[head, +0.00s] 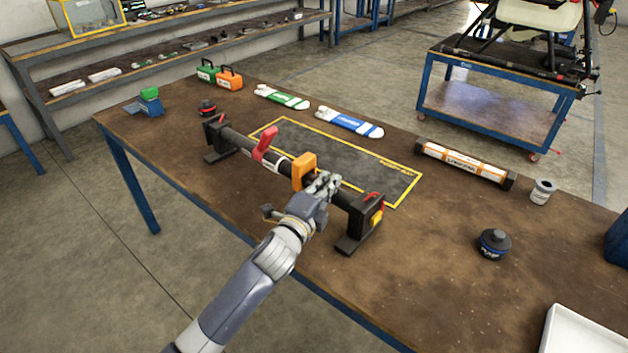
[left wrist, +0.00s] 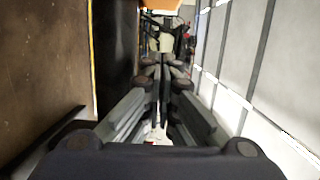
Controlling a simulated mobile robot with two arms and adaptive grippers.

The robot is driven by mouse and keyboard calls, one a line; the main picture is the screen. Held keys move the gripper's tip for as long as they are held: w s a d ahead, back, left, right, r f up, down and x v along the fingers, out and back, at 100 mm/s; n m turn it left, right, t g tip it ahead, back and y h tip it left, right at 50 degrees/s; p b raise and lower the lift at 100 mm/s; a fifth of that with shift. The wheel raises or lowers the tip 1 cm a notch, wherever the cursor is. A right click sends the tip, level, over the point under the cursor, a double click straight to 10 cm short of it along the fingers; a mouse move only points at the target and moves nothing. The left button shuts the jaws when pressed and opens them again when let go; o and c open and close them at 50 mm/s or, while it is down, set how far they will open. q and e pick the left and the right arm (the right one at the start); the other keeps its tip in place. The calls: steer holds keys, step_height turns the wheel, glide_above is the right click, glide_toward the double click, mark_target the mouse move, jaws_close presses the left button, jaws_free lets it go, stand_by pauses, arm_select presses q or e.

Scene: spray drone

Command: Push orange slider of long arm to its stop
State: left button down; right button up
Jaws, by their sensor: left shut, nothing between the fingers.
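The long arm (head: 238,140) is a dark tube lying across a stand with two end supports on the workbench. The orange slider (head: 304,170) sits on the tube right of its middle, and a red lever (head: 266,143) stands up to its left. My left gripper (head: 326,182) is shut and empty at the tube, just right of the slider; whether it touches the slider I cannot tell. In the left wrist view its closed fingers (left wrist: 162,75) point forward, with an orange edge, probably the slider, at the top. My right gripper is not in view.
A yellow-bordered dark mat (head: 385,178) lies behind the tube. Green-and-white and blue-and-white packets (head: 348,124), an orange-labelled tube (head: 465,162), a grey can (head: 542,191), a black round item (head: 494,243) and a white tray (head: 580,335) are on the bench (head: 420,270). The front right is mostly clear.

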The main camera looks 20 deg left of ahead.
mark_target(293, 164)
arm_select(q)
steer(key=a, duration=0.2)
steer(key=w+a, duration=0.1)
steer(key=shift+w+a, duration=0.2)
steer(key=shift+a, duration=0.15)
steer(key=w+a, duration=0.1)
steer(key=a, duration=0.3)
steer(key=w+a, duration=0.1)
steer(key=a, duration=0.1)
steer(key=shift+w+a+p, duration=0.15)
steer(key=shift+w+p, duration=0.15)
steer(key=shift+p, duration=0.1)
